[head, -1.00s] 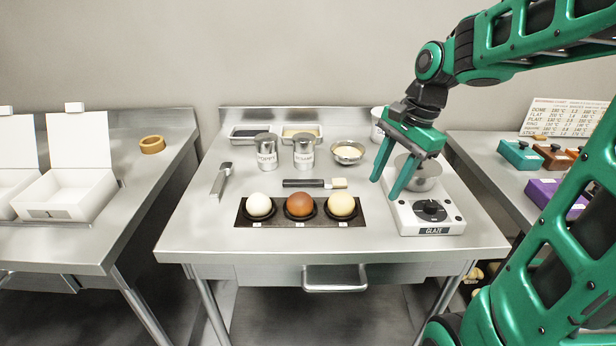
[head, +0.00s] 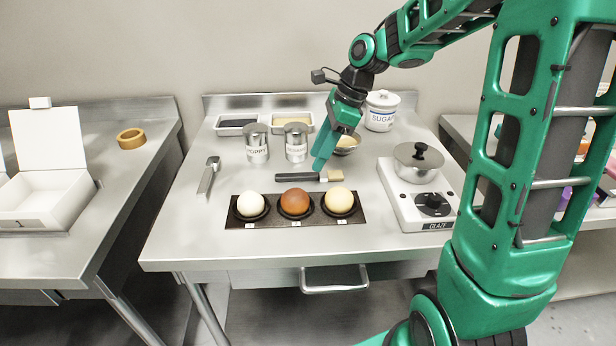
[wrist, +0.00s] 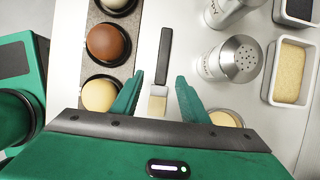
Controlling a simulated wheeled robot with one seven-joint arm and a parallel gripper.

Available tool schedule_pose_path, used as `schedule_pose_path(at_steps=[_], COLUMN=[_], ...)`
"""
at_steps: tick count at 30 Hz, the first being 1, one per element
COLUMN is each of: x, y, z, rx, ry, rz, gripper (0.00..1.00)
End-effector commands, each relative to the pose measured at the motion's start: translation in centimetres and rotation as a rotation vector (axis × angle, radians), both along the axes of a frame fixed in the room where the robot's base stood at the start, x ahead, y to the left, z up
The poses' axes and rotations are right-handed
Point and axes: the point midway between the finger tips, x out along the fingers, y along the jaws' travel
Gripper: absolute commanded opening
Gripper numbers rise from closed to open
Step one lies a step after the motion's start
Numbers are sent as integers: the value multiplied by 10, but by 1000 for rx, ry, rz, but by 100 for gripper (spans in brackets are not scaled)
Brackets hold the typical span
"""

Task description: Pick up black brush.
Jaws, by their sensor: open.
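The black brush (head: 296,181) lies flat on the steel table behind the tray of buns, with its pale bristle end to the right. In the wrist view its dark handle (wrist: 163,56) points away from me and its bristle end lies between my fingers. My gripper (head: 322,166) is open and empty, above the brush near its bristle end. In the wrist view my gripper (wrist: 157,92) has its two green fingers spread on either side of the brush, apart from it. The gripper hides part of the bowl behind.
A dark tray (head: 268,221) holding three round buns is in front of the brush. Two shaker tins (head: 256,146) (head: 296,143) stand behind it. A bowl (head: 346,146) sits behind the gripper, a glaze warmer (head: 400,206) to the right, a metal tool (head: 208,176) to the left.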

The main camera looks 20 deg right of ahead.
Motion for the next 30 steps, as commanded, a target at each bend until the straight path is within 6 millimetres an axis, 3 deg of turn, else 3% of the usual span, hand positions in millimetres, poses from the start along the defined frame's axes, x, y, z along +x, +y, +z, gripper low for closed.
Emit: schedule_pose_path(at_steps=[15,23,24,28,30], x=[12,13,13,13,13], y=[23,23,23,22,22], z=[-46,-48,-48,-48,-48], rx=[0,-1,-1,-1,-1], ry=[-1,-2,-2,-2,-2], rz=[2,0,0,-1,-1], gripper=[41,41,38,7,2])
